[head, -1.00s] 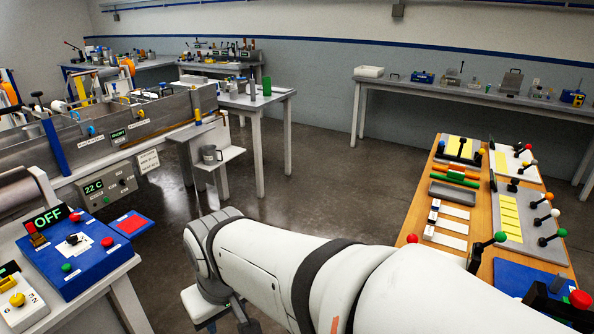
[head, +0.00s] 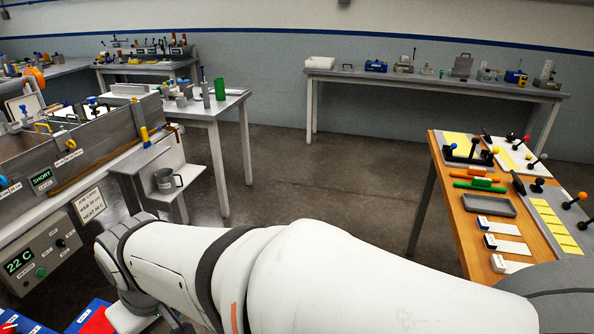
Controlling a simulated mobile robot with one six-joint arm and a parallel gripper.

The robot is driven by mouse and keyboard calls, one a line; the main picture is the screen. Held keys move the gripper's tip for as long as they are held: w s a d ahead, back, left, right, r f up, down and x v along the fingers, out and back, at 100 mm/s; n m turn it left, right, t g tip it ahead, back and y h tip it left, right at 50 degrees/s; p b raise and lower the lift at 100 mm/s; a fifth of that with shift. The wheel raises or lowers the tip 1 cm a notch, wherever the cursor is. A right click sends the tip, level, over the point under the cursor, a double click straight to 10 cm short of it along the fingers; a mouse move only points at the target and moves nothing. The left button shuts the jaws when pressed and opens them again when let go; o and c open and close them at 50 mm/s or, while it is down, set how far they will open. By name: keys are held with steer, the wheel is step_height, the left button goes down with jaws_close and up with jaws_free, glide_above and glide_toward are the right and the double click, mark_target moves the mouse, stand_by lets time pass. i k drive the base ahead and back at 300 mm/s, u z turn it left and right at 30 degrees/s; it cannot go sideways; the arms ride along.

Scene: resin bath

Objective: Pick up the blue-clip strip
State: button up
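Three white strips with small clip blocks at their left ends lie on the wooden top of the right table. The middle strip (head: 508,244) has a clip that looks dark blue, but it is too small to be sure. The far strip (head: 500,227) and the near strip (head: 516,266) have clips whose colours I cannot tell clearly. My gripper is not visible.
A grey tray (head: 487,205) and green and orange markers (head: 480,178) lie behind the strips. Lever boards (head: 557,222) stand on the table's right side. The bath (head: 88,150) is at left, with a small shelf and mug (head: 166,181) beside it. Open floor (head: 330,180) lies between.

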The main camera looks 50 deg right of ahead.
mark_target(484, 225)
steer(key=z, duration=0.1)
steer(key=i, duration=0.15)
steer(key=z, duration=2.25)
steer(key=i, duration=2.75)
steer(key=z, duration=3.55)
